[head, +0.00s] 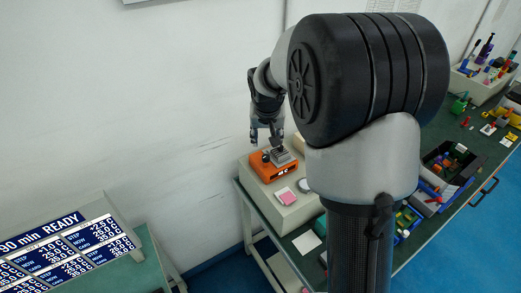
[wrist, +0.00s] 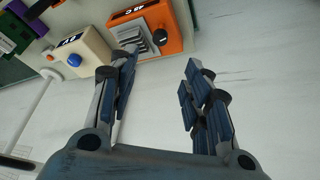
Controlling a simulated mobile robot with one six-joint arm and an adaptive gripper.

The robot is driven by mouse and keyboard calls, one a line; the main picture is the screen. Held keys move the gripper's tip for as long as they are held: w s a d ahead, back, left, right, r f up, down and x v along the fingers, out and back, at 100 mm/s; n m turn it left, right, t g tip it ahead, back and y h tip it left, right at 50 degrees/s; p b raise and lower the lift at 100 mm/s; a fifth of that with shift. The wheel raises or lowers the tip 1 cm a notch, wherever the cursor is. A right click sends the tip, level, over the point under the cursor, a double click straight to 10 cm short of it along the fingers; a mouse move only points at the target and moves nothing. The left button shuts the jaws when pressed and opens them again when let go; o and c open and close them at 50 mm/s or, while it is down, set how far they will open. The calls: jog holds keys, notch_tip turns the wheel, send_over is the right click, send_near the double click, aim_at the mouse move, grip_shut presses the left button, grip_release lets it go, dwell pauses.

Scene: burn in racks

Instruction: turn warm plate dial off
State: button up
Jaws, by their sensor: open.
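The warm plate is an orange unit (head: 272,170) with a grey finned plate on top, standing on a pale block by the wall. In the wrist view the orange unit (wrist: 178,28) is at the top centre, with a label that seems to read 48 C. Its black dial (wrist: 160,37) faces the camera; its pointer setting is too small to read. My gripper (head: 267,137) is just above the unit in the head view. In the wrist view my gripper (wrist: 161,65) is open and empty, its fingertips apart and short of the dial, not visibly touching it.
A cream box (wrist: 88,48) with a blue knob (wrist: 74,60) is left of the orange unit in the wrist view. A pink pad (head: 286,196) lies in front of the unit. The green bench (head: 480,165) carries bins and small parts. A display panel (head: 65,250) is lower left.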

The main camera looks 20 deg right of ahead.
aim_at(266, 157)
jog(key=b+x, duration=0.1)
jog(key=x, duration=1.4)
jog(key=shift+b, duration=0.4)
jog(key=shift+c, duration=0.3)
grip_shut()
